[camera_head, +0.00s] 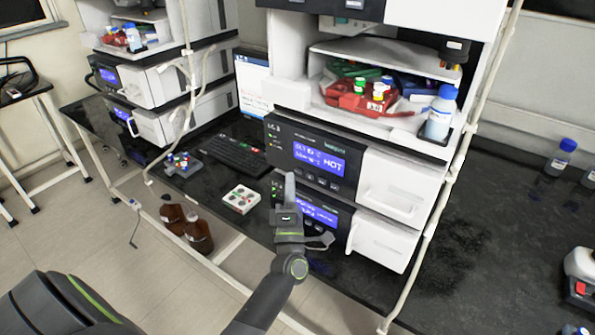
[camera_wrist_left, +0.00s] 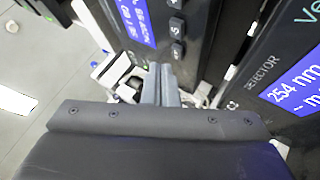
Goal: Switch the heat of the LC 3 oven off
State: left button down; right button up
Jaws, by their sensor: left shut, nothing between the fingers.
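The oven (camera_head: 312,150) is the upper dark-fronted module in the middle stack. Its small label starts with "LC"; the number is hard to read. Its blue display (camera_head: 320,157) reads "HOT", with a row of small buttons (camera_head: 322,181) below. My left gripper (camera_head: 290,185) is shut and empty, fingers pointing up, in front of the left part of the module fronts. Contact with the panel cannot be told. In the left wrist view the closed fingers (camera_wrist_left: 160,84) lie below a panel with a blue display (camera_wrist_left: 137,20) and buttons (camera_wrist_left: 177,27). My right gripper is out of view.
A lower module with a blue display (camera_head: 318,213) sits under the oven. White doors (camera_head: 400,187) are at right. A white tray (camera_head: 241,199) and keyboard (camera_head: 232,155) lie left of the gripper. Brown bottles (camera_head: 198,232) stand below the bench edge. A white post (camera_head: 443,190) rises at right.

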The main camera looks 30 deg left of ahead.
pick_arm(q)
jog(key=shift+s+a+p, duration=0.2)
jog(key=shift+s+p, duration=0.2)
jog(key=shift+s, duration=2.1)
